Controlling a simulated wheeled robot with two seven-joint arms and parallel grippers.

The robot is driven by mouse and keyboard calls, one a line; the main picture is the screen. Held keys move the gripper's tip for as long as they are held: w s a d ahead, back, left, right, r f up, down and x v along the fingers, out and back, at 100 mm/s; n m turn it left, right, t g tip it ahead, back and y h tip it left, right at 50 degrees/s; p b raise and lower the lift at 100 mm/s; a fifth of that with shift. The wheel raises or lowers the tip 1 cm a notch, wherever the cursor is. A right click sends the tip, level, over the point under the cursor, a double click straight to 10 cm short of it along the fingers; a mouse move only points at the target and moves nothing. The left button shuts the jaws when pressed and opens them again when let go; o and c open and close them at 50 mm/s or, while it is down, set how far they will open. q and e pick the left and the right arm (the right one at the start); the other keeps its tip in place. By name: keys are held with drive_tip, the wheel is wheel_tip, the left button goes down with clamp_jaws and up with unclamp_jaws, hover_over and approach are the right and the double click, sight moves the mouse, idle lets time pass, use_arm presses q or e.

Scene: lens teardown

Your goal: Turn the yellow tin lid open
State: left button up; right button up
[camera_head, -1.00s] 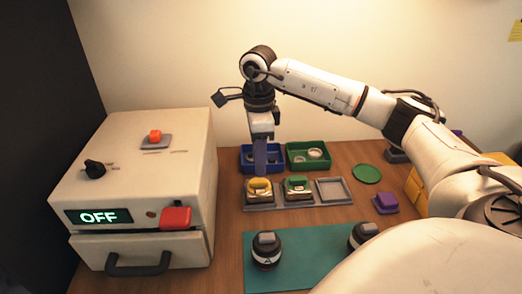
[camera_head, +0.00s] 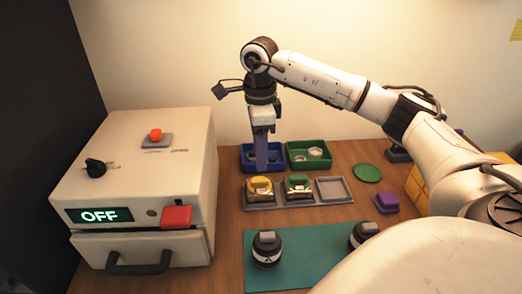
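The yellow-lidded tin (camera_head: 260,186) sits in the left compartment of a grey three-part tray (camera_head: 285,206). Its lid is on top. A green-lidded tin (camera_head: 298,185) sits in the middle compartment, and the right compartment is empty. My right gripper (camera_head: 261,168) points straight down just above and behind the yellow tin, in front of the blue bin. It looks apart from the lid. Its fingers appear as one narrow purple-grey shape, so their opening does not show. My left gripper is not in view.
A blue bin (camera_head: 246,165) and a green bin (camera_head: 331,160) with round parts stand behind the tray. A green disc (camera_head: 367,172) and purple block (camera_head: 386,202) lie to the right. Dark round lenses (camera_head: 267,249) stand on the teal mat (camera_head: 300,276). A white machine (camera_head: 140,190) reading OFF stands left.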

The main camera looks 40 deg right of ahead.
drive_tip(key=shift+r, duration=2.4)
